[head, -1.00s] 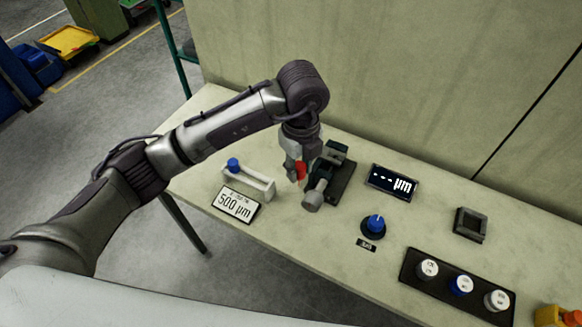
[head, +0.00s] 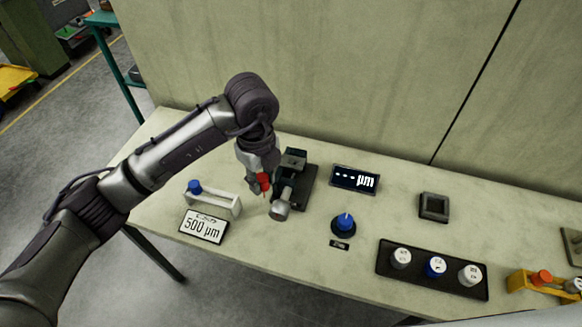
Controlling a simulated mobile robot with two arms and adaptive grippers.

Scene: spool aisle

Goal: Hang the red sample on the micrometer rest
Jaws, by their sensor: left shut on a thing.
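My left gripper (head: 260,188) reaches down over the bench, shut on the small red sample (head: 264,181). Most of the sample is hidden by the fingers. The dark micrometer (head: 303,190) with its silver drum (head: 280,210) stands just right of the gripper. In this view the sample overlaps the micrometer's left side; I cannot tell whether they touch. I cannot make out the micrometer's rest clearly behind the gripper. My right gripper is not in view.
A white rack (head: 222,207) with a blue knob (head: 194,187) and a 500 µm card (head: 202,227) lie left. Rightward are a µm display (head: 355,179), blue dial (head: 344,225), black tray (head: 390,270) of capped pieces, square frame (head: 433,207) and yellow stand (head: 520,281). A wall stands behind.

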